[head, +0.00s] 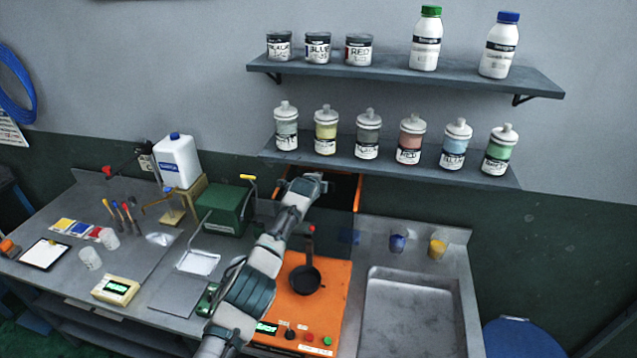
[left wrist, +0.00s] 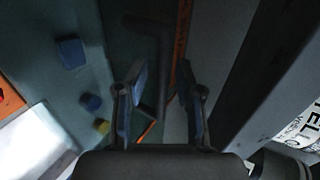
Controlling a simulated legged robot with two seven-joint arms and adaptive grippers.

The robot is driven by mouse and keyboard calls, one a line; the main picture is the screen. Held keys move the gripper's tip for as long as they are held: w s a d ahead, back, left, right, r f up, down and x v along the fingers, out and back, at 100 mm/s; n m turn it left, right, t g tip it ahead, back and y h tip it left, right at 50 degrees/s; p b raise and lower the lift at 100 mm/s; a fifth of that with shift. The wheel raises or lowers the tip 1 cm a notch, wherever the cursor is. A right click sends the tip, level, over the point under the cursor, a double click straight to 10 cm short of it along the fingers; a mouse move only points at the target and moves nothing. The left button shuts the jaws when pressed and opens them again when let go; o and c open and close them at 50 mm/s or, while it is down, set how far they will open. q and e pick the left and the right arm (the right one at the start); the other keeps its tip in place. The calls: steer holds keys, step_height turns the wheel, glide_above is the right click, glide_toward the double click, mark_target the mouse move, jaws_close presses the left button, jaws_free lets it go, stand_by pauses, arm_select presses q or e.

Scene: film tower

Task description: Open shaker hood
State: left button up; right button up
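The shaker (head: 335,300) is an orange machine on the bench with a black pan (head: 305,280) on top and buttons along its front. Its hood (head: 336,222) looks like a dark, see-through panel with an orange edge at the back, under the lower shelf. How far it stands open I cannot tell. My left gripper (head: 305,186) is at the hood's upper part, with its arm crossing the shaker. In the left wrist view my left gripper (left wrist: 160,105) has its fingers apart. A dark bar (left wrist: 157,65), perhaps a handle, shows beyond and between them; contact is unclear. My right gripper is not in view.
The lower shelf (head: 390,170) with several jars overhangs close to the gripper; its edge (left wrist: 265,75) shows at right in the wrist view. A green box (head: 226,208) stands left of the arm. A sink (head: 410,315) and blue (head: 397,243) and yellow (head: 438,247) cups are right.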

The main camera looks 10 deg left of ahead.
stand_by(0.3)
arm_select(q)
steer(key=shift+s+a+r, duration=0.15)
steer(key=shift+s+r, duration=0.1)
steer(key=shift+r, duration=0.05)
steer(key=shift+v, duration=3.3)
steer(key=shift+s+f, duration=0.1)
steer(key=shift+f, duration=0.15)
